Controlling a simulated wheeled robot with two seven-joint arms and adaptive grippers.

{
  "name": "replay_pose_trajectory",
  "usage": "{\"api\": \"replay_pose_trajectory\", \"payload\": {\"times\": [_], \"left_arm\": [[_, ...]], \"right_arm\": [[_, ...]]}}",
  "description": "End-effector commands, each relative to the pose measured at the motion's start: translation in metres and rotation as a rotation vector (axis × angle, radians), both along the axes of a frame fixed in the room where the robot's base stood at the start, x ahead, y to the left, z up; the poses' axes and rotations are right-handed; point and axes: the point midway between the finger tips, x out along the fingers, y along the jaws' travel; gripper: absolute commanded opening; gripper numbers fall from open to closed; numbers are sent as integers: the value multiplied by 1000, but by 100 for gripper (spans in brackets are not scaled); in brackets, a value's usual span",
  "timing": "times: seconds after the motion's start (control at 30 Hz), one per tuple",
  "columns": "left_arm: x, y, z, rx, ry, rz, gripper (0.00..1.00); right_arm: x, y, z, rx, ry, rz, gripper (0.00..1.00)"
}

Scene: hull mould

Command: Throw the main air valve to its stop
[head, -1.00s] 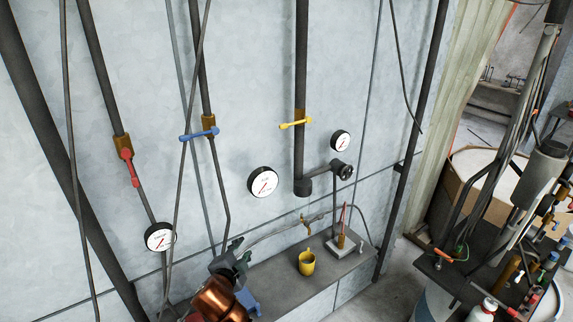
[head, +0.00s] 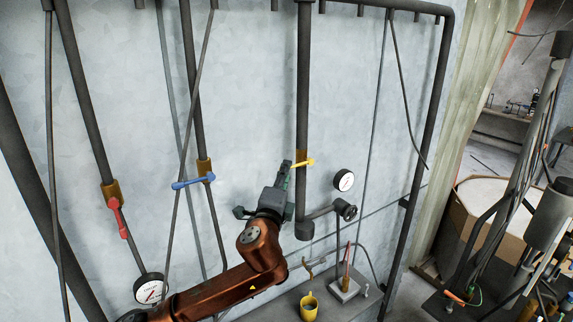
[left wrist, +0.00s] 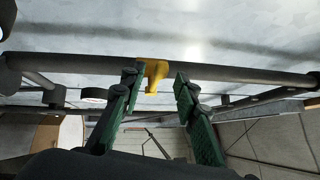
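A yellow valve lever (head: 303,163) sits on a thick dark vertical pipe (head: 303,95) in front of the pale wall. A blue lever (head: 188,183) and a red lever (head: 118,218) sit on pipes to its left; I cannot tell from any label which is the main air valve. My left gripper (head: 286,170) is raised beside the yellow lever's pipe, partly overlapping it. In the left wrist view its green-padded fingers (left wrist: 159,74) are open, with the yellow lever (left wrist: 153,73) showing in the gap near the tips. Contact is unclear. My right gripper is out of view.
A yellow mug (head: 308,307) stands on the grey ledge (head: 328,308) below. Another gauge (head: 151,288) is at lower left. Thin slanting pipes cross the wall on the left.

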Motion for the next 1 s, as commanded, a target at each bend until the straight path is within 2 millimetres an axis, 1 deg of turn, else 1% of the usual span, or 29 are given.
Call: {"api": "replay_pose_trajectory", "payload": {"times": [0.03, 0.2, 0.33, 0.57, 1.0], "left_arm": [[8, -1, 4, 2, 0, 2, 29], [26, -2, 5, 0, 1, 3, 29], [31, -3, 4, 0, 2, 2, 29], [32, -3, 3, -1, 1, 2, 29], [31, -3, 4, -1, 1, 2, 0]], "right_arm": [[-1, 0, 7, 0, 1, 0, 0], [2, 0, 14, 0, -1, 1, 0], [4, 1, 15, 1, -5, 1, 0], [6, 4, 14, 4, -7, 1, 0], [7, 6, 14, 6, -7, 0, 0]]}}
